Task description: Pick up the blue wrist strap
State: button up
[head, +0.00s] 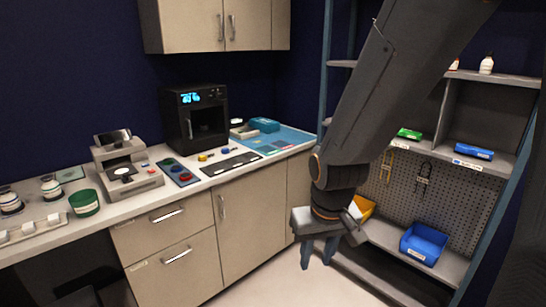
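A small blue coiled item (225,151), likely the blue wrist strap, lies on the white counter (215,178) in front of the black oven-like machine. It is too small to make out in detail. A similar yellow item (204,156) lies just left of it. My gripper (318,264) hangs at the end of the arm, right of the counter and below its top. Its two fingers point down and stand apart with nothing seen between them. It is well away from the blue item.
The black machine (195,118) stands behind the small items. A dark tray with coloured round pieces (178,172) and a black pad (229,164) lie nearby. A blue mat (285,138) covers the far counter end. Shelves with a blue bin (424,244) stand right, partly hidden by my arm.

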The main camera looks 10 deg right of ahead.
aim_at(226, 151)
jog(key=z, duration=0.8)
jog(key=i, duration=2.05)
jog(key=u, duration=0.6)
jog(key=i, duration=0.85)
jog(key=u, duration=1)
jog(key=i, duration=0.45)
jog(key=u, duration=0.2)
